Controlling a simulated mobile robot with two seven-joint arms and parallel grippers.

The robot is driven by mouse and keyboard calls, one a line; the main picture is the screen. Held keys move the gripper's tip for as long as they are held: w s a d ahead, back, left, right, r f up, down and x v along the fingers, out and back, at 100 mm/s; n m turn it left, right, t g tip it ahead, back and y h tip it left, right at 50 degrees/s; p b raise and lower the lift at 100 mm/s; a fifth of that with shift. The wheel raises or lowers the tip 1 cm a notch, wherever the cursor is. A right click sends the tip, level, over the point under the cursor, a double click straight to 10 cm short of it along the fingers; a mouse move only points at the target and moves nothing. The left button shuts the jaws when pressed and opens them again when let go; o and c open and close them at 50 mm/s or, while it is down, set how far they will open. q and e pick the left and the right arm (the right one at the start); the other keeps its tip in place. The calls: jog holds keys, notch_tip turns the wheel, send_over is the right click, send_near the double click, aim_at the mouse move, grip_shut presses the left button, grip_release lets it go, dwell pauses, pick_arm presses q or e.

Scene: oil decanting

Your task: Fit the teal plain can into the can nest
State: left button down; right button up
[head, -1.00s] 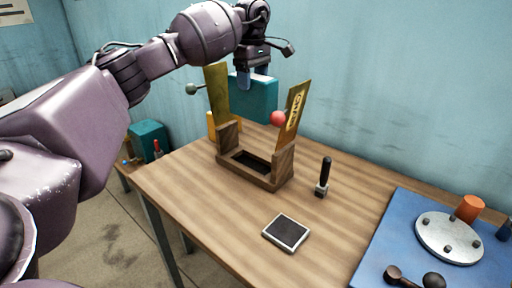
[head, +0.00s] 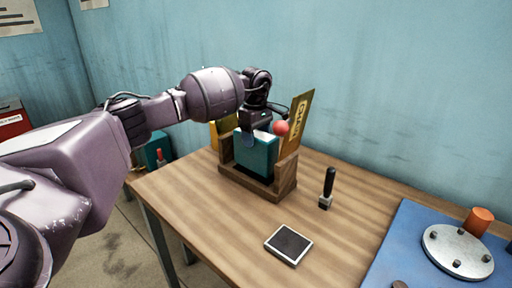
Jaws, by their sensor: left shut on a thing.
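The teal can (head: 256,155) is upright between the wooden end posts of the can nest (head: 287,178) on the table. Its lower edge shows just above the nest's front rail; I cannot tell if it rests on the nest's floor. My left gripper (head: 252,136) is at the can's top, pointing down and shut on it. The fingers are partly hidden. A yellow lettered flap (head: 300,118) with a red ball knob (head: 282,128) leans outward above the nest's right post. My right gripper is not in view.
A black-handled tool (head: 327,188) stands right of the nest. A dark framed pad (head: 288,245) lies in front. A blue mat (head: 425,245) with a round metal plate (head: 457,250) is at the right. Another teal object (head: 160,148) stands beyond the table's left edge.

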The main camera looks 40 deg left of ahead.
pick_arm(q)
jog(key=shift+f, duration=1.75)
jog(key=shift+f, duration=0.15)
jog(key=shift+c, duration=1.2)
grip_release()
notch_tip(320, 180, up, 12)
jog(key=shift+r, duration=0.1)
jog(key=shift+s, duration=0.1)
